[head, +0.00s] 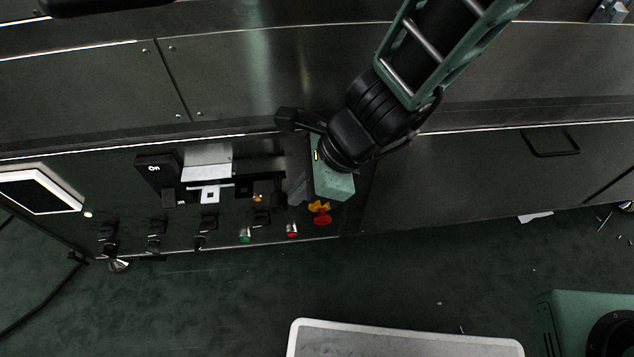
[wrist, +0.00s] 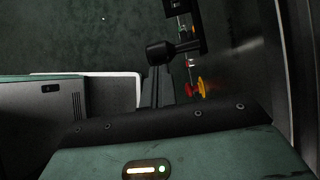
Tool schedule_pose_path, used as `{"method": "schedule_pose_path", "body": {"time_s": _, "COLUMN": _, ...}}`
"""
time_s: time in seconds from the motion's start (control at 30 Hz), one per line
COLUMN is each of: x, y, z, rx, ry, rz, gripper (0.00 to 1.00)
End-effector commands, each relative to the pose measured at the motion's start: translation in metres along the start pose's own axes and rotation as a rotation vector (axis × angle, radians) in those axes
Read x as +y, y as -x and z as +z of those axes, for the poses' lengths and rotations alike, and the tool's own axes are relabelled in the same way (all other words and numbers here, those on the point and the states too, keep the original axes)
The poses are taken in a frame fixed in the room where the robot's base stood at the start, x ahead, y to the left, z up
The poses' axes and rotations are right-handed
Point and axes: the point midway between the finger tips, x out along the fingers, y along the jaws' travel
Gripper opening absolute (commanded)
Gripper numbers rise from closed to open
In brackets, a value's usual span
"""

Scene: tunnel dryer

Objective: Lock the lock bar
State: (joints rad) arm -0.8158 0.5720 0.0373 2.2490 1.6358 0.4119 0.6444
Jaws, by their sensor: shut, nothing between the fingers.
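My gripper (head: 297,189) is at the front of the dark control panel, its fingers shut and pointing left along the panel. In the wrist view my gripper (wrist: 158,75) shows as two grey fingers together, with nothing held. A black round knob (wrist: 160,52) on a short stem appears right at the fingertips; whether they touch is unclear. In the head view a dark bar (head: 245,187), seemingly the lock bar, lies left of the fingers beside a pale bracket (head: 207,172). A black block marked with white letters (head: 155,170) is at its left. The bar's exact lock position cannot be told.
A red and yellow emergency stop (head: 322,217) sits just below my gripper. Green (head: 245,235) and red (head: 292,230) buttons and several black knobs line the panel's lower part. A screen (head: 38,192) is at left. A white-edged surface (head: 400,340) stands below; green floor lies between.

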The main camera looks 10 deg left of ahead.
Motion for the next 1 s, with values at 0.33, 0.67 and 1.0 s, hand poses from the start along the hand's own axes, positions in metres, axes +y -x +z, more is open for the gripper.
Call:
{"method": "schedule_pose_path", "body": {"time_s": 0.33, "x": 0.0, "y": -0.002, "z": 0.002, "rx": 0.0, "ry": 0.0, "rz": -0.001, "gripper": 0.0}}
{"method": "schedule_pose_path", "body": {"time_s": 0.67, "x": 0.002, "y": -0.026, "z": 0.043, "rx": -0.001, "ry": 0.001, "rz": 0.003, "gripper": 0.0}}
{"method": "schedule_pose_path", "body": {"time_s": 1.0, "x": 0.003, "y": -0.038, "z": 0.061, "rx": -0.001, "ry": 0.0, "rz": 0.0, "gripper": 0.0}}
